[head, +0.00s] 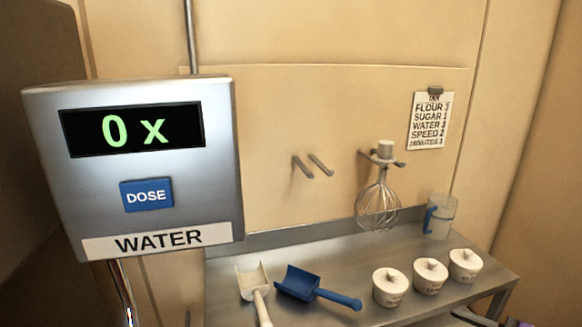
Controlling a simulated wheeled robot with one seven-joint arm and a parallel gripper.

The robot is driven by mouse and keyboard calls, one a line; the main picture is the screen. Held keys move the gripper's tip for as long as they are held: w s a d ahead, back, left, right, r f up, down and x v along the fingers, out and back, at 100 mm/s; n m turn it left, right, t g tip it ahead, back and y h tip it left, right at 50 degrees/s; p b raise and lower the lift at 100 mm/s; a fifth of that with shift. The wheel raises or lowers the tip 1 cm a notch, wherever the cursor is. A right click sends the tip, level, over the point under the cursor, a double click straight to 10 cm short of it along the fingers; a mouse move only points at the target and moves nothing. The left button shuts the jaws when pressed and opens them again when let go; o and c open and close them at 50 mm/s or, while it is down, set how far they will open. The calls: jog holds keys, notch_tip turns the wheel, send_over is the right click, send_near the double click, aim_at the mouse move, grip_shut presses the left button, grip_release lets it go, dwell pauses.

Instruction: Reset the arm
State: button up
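A small dark and purple part, which seems to be my gripper (492,321), shows at the bottom edge on the right, below the front right corner of the steel shelf (460,286). Most of it is cut off by the frame, so I cannot tell whether it is open or shut. The rest of my arm is out of view. Nothing is visibly held in the part that shows.
A water dispenser (215,170) reading "0 x" with a blue DOSE button (146,196) fills the left. White scoop (253,284), blue scoop (300,284), several lidded pots (430,276) and a jug (439,217) stand on the shelf. A whisk (378,207) hangs behind.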

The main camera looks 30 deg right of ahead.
jog(key=d+f+m+h, duration=0.2)
jog(key=d+m+h, duration=0.2)
jog(key=m+h, duration=0.25)
jog(key=s+a+f+m+g+h, duration=0.2)
jog(key=s+a+m+h, duration=0.15)
jog(key=m, duration=0.25)
jog(key=s+a+r+n+t+y, duration=0.1)
jog(key=s+a+r, duration=0.15)
jog(key=a, duration=0.55)
jog(key=s+a+r+t+y, duration=0.1)
jog(key=s+a+r+t, duration=0.15)
jog(key=a, duration=0.55)
jog(key=s+a+r+n+y, duration=0.1)
jog(key=s+a, duration=0.2)
jog(key=a, duration=0.4)
jog(key=s+a+n+g+y, duration=0.1)
jog(key=s+a+n+y, duration=0.2)
jog(key=s+a, duration=0.5)
jog(key=shift+s+a+f+y, duration=0.3)
jog(key=shift+s+a+y, duration=0.05)
jog(key=shift+a+y, duration=0.6)
